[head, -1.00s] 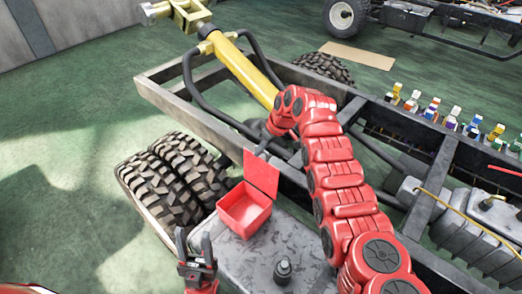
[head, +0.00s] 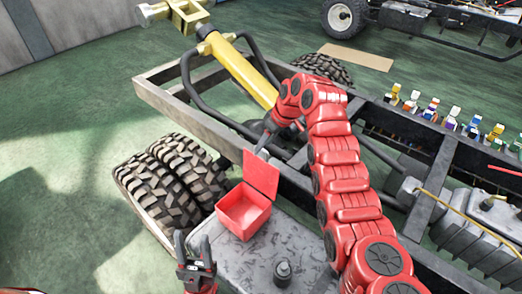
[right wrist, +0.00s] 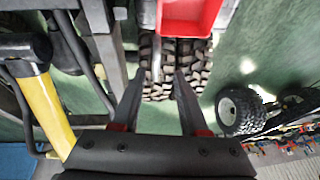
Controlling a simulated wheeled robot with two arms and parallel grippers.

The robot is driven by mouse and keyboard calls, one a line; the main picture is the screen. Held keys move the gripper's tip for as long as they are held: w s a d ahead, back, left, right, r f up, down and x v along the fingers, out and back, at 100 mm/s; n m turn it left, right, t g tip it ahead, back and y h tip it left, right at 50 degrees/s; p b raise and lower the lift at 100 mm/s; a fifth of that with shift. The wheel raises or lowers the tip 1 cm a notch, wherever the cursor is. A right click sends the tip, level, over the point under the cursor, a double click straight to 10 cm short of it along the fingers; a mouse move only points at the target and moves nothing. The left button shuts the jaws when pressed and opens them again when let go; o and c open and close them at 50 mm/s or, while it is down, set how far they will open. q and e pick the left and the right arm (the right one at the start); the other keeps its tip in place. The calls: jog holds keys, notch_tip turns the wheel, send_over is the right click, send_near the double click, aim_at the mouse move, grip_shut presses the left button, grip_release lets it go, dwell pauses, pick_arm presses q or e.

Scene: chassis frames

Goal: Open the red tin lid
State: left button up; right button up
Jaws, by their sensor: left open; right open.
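The red tin (head: 243,212) sits on a grey box top of the chassis, its mouth open toward me. Its red lid (head: 262,173) stands raised at the tin's far side. My right gripper (head: 262,148) is just beyond the lid's upper edge, partly hidden; I cannot tell whether it touches the lid. In the right wrist view its fingers (right wrist: 160,74) are apart with nothing between them, and red from the tin or lid (right wrist: 190,14) shows at the top edge. My left gripper (head: 195,252) is open and empty, left of and nearer than the tin.
A dark knob (head: 283,272) stands on the box top near the tin. Twin tyres (head: 175,178) lie to the left. Chassis rails (head: 205,115) and a yellow cylinder (head: 240,68) lie beyond. Several small coloured items (head: 432,108) line the right rail.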

jog(key=b+v, duration=0.1)
jog(key=v, duration=1.2)
jog(key=shift+b, duration=0.3)
jog(key=shift+d, duration=0.15)
